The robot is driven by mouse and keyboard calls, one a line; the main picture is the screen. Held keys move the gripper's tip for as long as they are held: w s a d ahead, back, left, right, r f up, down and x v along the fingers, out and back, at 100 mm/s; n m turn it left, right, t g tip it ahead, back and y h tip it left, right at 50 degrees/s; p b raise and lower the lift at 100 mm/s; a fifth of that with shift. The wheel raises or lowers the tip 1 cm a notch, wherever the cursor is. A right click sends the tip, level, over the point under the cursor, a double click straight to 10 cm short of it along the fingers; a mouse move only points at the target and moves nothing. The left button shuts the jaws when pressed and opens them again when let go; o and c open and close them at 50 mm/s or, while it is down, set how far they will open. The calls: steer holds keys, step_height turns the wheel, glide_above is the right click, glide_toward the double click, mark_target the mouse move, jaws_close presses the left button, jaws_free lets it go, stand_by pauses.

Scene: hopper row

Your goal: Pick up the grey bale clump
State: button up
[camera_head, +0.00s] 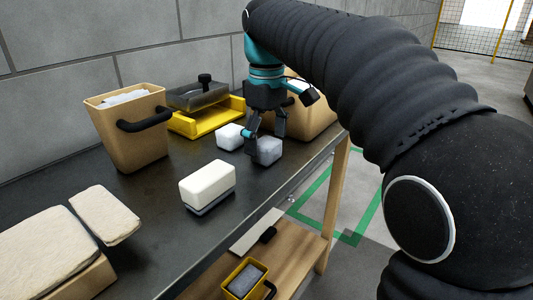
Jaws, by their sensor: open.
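A small grey block (267,151), which looks like the grey bale clump, lies on the dark tabletop (165,195) near its right edge. My gripper (265,135) points down right at the block, its two dark fingers apart. The left finger comes down beside the block's left side; the right finger shows behind its top. I cannot tell whether either finger touches the block. A similar whitish block (229,136) lies just to the left of the gripper.
A white-and-grey brush-like block (207,183) lies nearer. A tan hopper (135,145) with a black handle, a yellow tray (205,119) and another tan container (312,118) stand along the back. Pale slabs (105,214) lie at the left. A lower shelf holds a yellow bin (232,270).

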mark_target(266, 140)
steer(key=shift+f, duration=0.55)
steer(key=c, duration=1)
steer(key=shift+c, duration=0.2)
steer(key=shift+r, duration=0.15)
steer(key=shift+r, duration=0.65)
step_height(266, 140, up, 3)
steer(key=shift+r+p, duration=0.1)
steer(key=shift+p, duration=0.5)
steer(key=s+d+r, duration=0.5)
steer(key=d+r, duration=0.1)
steer(key=d, duration=0.4)
steer(key=shift+s+d+r, duration=0.15)
steer(key=shift+s, duration=0.1)
